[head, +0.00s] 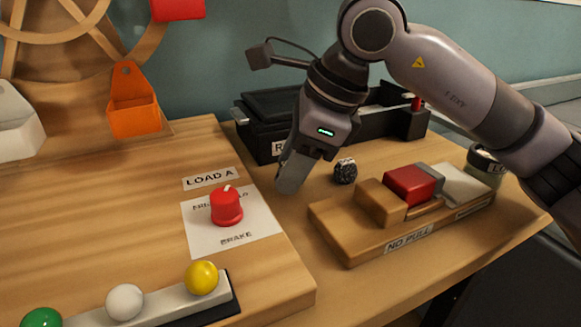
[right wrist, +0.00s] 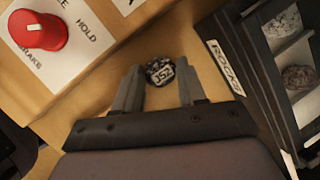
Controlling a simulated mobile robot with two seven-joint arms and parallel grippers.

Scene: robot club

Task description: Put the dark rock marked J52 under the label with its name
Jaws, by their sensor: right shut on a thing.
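The dark rock marked J52 (right wrist: 160,72) is between the fingertips of my right gripper (right wrist: 160,80) in the right wrist view, its white J52 mark facing the camera. The gripper is shut on it. In the head view the rock (head: 345,171) shows low over the table, beside my right gripper (head: 302,172). A black case labelled ROCKS (right wrist: 237,78) is at the right of the wrist view, with a grey rock (right wrist: 283,22) and a brownish rock (right wrist: 299,77) inside. In the head view the arm partly hides the case (head: 262,147). No J52 label is readable. My left gripper is not in view.
A raised wooden board with a red brake knob (head: 226,206) and several coloured balls is at the left. A wooden block stand marked NO PULL (head: 345,245) is right of the gripper. A wheel with hanging buckets (head: 134,108) stands behind.

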